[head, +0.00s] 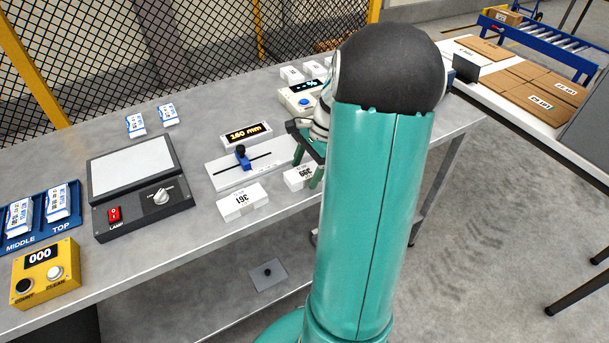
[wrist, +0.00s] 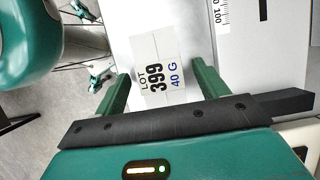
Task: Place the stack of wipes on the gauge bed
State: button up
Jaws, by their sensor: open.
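A white stack of wipes labelled LOT 399, 40 G (wrist: 150,48) lies on the grey table between the two green fingers of my gripper (wrist: 162,80) in the wrist view. The fingers are open, one on each side of it; I cannot tell whether they touch it. In the head view the stack (head: 297,179) is partly hidden by my gripper (head: 312,168). The white gauge bed (head: 222,178), with a blue slider (head: 242,155), lies just left of the stack. Part of the bed (wrist: 270,70) with its scale shows at the right of the wrist view.
Another white stack marked 361 (head: 241,203) lies in front of the gauge bed. A display reading 160 mm (head: 246,134) stands behind it. A lamp panel (head: 133,170), blue tray (head: 62,222) and yellow counter (head: 42,274) are left. A white box with a blue button (head: 301,101) stands behind.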

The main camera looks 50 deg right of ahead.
aim_at(300, 173)
jog(key=shift+f, duration=0.2)
jog(key=shift+c, duration=0.2)
jog(key=c, duration=1.1)
jog(key=shift+r, duration=0.2)
notch_tip(300, 173, up, 4)
jog(key=shift+f, duration=0.15)
jog(key=shift+s+a+r, duration=1.4)
jog(key=shift+a+r, duration=0.2)
jog(key=shift+a, duration=0.2)
jog(key=shift+s+a+r, duration=1.45)
jog(key=shift+a+r, duration=0.1)
jog(key=shift+a, duration=0.25)
jog(key=shift+s+a+r, duration=1.4)
jog(key=shift+a+r, duration=0.2)
jog(key=shift+a, duration=0.2)
